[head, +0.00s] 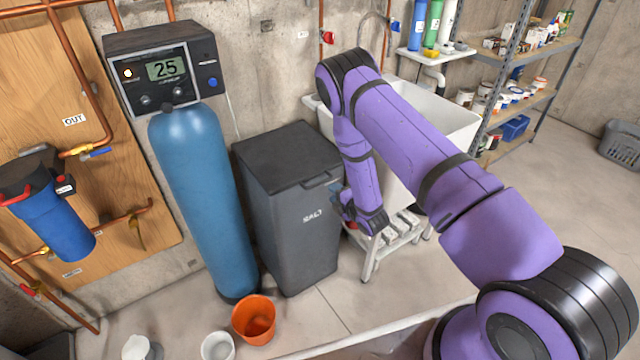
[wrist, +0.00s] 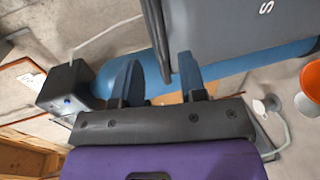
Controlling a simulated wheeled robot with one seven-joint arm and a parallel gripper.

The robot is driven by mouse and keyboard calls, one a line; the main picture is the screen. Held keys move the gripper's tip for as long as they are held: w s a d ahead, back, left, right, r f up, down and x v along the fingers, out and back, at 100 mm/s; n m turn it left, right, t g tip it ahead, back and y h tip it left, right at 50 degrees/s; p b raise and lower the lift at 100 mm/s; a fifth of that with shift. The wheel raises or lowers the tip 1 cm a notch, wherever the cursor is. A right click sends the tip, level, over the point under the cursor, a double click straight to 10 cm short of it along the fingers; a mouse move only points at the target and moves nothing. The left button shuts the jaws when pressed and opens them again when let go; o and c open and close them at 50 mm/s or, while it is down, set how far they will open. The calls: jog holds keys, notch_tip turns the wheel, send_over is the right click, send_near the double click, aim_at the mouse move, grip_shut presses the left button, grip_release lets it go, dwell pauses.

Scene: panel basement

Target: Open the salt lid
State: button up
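The salt bin (head: 290,215) is a dark grey box with SALT on its front; it also shows in the wrist view (wrist: 230,35). Its flat lid (head: 285,155) lies shut, with a lip (head: 322,180) at the front edge. My gripper (head: 338,195) is at the bin's front right, near that lip and partly hidden by my arm. In the wrist view its two blue fingers (wrist: 158,65) stand apart. The dark lid edge (wrist: 155,35) reaches between them, with gaps visible on both sides. I cannot tell whether either finger touches it.
A blue tank (head: 205,190) with a display unit (head: 165,68) stands left of the bin. An orange bucket (head: 254,318) and a white one (head: 217,346) are on the floor in front. A white sink (head: 450,120) and a step stool (head: 390,245) are to the right.

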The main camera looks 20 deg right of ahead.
aim_at(321, 183)
jog(key=x, duration=0.9)
jog(key=shift+w, duration=0.15)
grip_shut()
